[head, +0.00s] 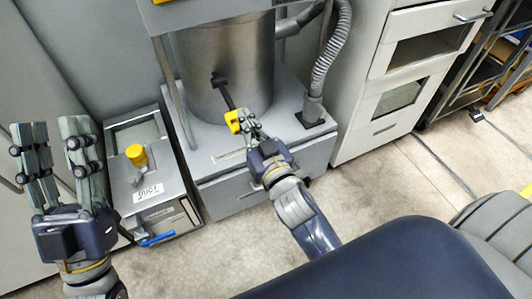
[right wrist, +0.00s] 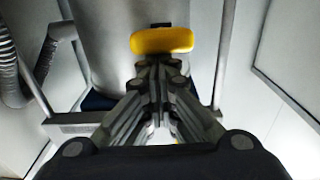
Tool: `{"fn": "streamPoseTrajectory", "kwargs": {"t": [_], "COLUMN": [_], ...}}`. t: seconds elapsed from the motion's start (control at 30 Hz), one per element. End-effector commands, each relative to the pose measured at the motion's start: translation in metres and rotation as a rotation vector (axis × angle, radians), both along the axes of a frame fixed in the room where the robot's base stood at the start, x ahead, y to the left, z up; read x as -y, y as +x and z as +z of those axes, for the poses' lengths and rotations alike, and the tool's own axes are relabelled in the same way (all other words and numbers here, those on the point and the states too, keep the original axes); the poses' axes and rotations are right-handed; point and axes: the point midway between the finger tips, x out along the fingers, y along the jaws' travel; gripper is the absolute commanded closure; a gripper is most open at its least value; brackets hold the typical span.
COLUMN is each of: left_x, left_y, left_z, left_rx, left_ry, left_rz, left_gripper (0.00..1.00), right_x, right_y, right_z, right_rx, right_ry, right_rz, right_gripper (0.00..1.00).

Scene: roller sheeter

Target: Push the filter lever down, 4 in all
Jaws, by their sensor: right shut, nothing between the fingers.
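The filter lever (head: 223,90) is a dark bar on the front of a grey metal drum, slanting down to a yellow handle (head: 233,121). My right gripper (head: 249,125) is shut and empty, its fingertips right beside the handle. In the right wrist view the yellow handle (right wrist: 162,40) lies just beyond the closed fingertips (right wrist: 160,65); I cannot tell whether they touch. The dark bar is mostly hidden there. My left gripper (head: 56,135) is open and empty, fingers up, at the left, away from the lever.
The drum (head: 225,60) stands on a grey base cabinet (head: 215,190). A low box (head: 152,192) with a yellow knob and blue handle stands to its left. A corrugated hose (head: 332,55) and white cabinet (head: 400,95) are on the right. The floor in front is clear.

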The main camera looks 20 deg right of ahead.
Motion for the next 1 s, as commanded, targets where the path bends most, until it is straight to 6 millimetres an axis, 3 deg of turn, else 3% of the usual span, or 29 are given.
{"fn": "streamPoseTrajectory", "kwargs": {"t": [0.2, 0.5, 0.7, 1.0], "left_x": [0.002, 0.003, 0.004, 0.004], "left_y": [0.015, 0.029, 0.032, 0.033], "left_z": [-0.014, -0.031, -0.037, -0.038], "left_rx": [-0.104, -0.211, -0.244, -0.251], "left_ry": [0.031, 0.063, 0.071, 0.073], "left_rz": [0.006, 0.012, 0.014, 0.013], "left_gripper": [0.6, 0.6, 0.6, 0.6], "right_x": [0.002, 0.003, 0.004, 0.004], "right_y": [-0.041, -0.084, -0.097, -0.099], "right_z": [-0.007, -0.01, -0.011, -0.01], "right_rx": [-0.009, -0.004, -0.002, 0.001], "right_ry": [0.004, 0.003, 0.001, 0.001], "right_rz": [-0.002, -0.001, -0.001, 0.0], "right_gripper": [1.0, 1.0, 1.0, 1.0]}}
